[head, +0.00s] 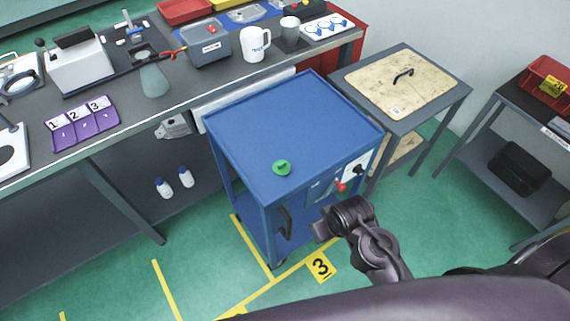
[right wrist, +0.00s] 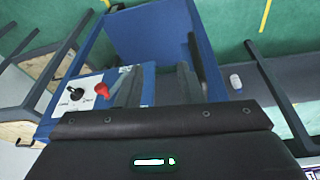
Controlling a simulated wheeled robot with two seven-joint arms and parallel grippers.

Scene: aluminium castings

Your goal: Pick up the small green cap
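The small green cap (head: 282,168) lies on the blue top of the cart (head: 300,120), close to its front edge. My right gripper (head: 320,229) is in front of the cart, lower right of the cap in the head view and apart from it. In the right wrist view the two fingers of my right gripper (right wrist: 162,84) stand apart with nothing between them, facing the cart's side. The cap does not show in the right wrist view. My left gripper is not in view.
A red knob (head: 341,186) and a black knob stick out from the cart's panel near my right gripper. A dark handle (head: 285,222) is on the cart's front. A wooden-topped table (head: 405,85) stands close on the right. The rest of the cart top is clear.

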